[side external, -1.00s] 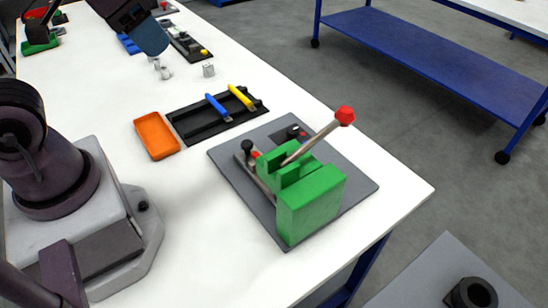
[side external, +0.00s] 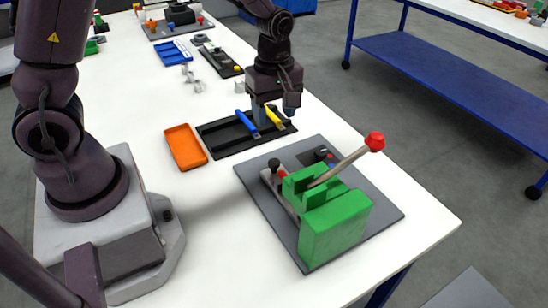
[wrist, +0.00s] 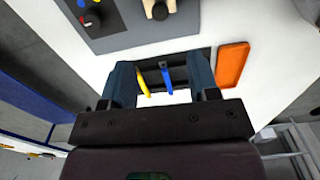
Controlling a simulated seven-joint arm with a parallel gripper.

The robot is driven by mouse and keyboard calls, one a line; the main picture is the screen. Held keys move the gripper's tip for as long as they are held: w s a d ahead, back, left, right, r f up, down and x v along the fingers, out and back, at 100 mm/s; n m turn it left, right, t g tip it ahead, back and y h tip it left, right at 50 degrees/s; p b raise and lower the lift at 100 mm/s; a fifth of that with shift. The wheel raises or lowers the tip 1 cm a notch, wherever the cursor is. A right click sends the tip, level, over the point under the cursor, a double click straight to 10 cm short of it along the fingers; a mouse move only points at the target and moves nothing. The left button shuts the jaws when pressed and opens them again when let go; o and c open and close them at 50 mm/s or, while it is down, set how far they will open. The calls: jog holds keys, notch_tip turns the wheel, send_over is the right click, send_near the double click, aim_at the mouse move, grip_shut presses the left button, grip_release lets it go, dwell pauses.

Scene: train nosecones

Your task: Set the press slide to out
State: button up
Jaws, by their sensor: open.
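The green press (side external: 335,226) stands on a grey base plate (side external: 388,209), with a tilted lever ending in a red knob (side external: 375,142). A low slide with a black knob (side external: 274,164) lies at the press's left side; how far it is out is hard to tell. My gripper (side external: 275,112) is beyond the press, over the black tool tray (side external: 222,140), apart from the press. In the wrist view my gripper (wrist: 160,64) is open, with a yellow-handled tool (wrist: 143,82) and a blue-handled tool (wrist: 167,78) seen between its fingers.
An orange tray (side external: 185,147) lies left of the tool tray. A small dial box (side external: 322,154) sits on the press plate's far edge. A blue tray (side external: 172,54) and other fixtures stand farther back. The white table left of the press is clear.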

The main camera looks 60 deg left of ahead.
aim_at(274, 161)
jog(key=shift+n, duration=0.3)
notch_tip(274, 161, down, 13)
jog(key=shift+c, duration=0.2)
